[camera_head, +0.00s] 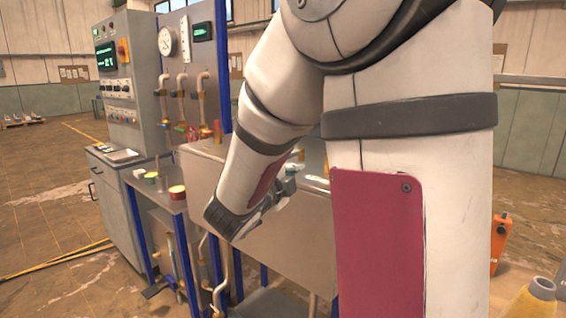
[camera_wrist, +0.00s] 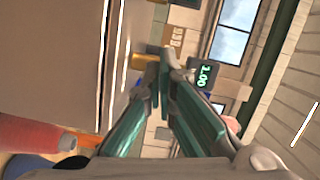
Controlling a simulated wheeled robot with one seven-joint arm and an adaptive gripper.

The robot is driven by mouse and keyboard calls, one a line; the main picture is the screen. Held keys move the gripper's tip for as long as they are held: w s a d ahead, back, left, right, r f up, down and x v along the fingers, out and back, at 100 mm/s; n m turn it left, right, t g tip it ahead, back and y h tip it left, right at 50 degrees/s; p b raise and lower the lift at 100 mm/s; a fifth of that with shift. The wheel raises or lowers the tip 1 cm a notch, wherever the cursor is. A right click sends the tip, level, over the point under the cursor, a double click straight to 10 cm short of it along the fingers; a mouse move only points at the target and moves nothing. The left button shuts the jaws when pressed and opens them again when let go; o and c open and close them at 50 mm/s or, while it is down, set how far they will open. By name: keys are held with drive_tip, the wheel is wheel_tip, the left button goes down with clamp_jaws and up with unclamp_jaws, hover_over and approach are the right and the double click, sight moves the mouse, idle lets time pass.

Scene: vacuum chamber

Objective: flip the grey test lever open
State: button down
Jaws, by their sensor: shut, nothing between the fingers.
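My gripper (camera_wrist: 164,84) is in the wrist view with its two green-sided fingers meeting at the tips, empty. In the head view my gripper (camera_head: 286,188) is small and partly hidden by my own arm, in front of the steel tank. I cannot make out the grey test lever for certain in either view. A small grey shape shows right at the fingertips in the wrist view, but I cannot tell whether it is the lever or part of the fingers. A brass-coloured part (camera_wrist: 143,62) shows just left of the tips.
The steel tank (camera_head: 225,180) stands beside the arm. A round gauge (camera_head: 167,41) is on the back panel. The wrist view shows a display (camera_wrist: 205,77) and a red cylinder (camera_wrist: 35,135).

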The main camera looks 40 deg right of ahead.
drive_tip(key=p+x, duration=0.1)
drive_tip(key=x, duration=0.8)
drive_tip(key=shift+d, duration=0.2)
drive_tip(key=w, duration=0.3)
drive_tip(key=shift+w+f, duration=0.15)
drive_tip(key=shift+f, duration=0.2)
drive_tip(key=shift+w+f+p, duration=0.1)
drive_tip(key=shift+w+p, duration=0.2)
drive_tip(key=shift+w, duration=0.2)
drive_tip(key=shift+w+a+m+g+b, duration=0.2)
drive_tip(key=shift+w+m+g+b, duration=0.15)
drive_tip(key=shift+g+b, duration=0.3)
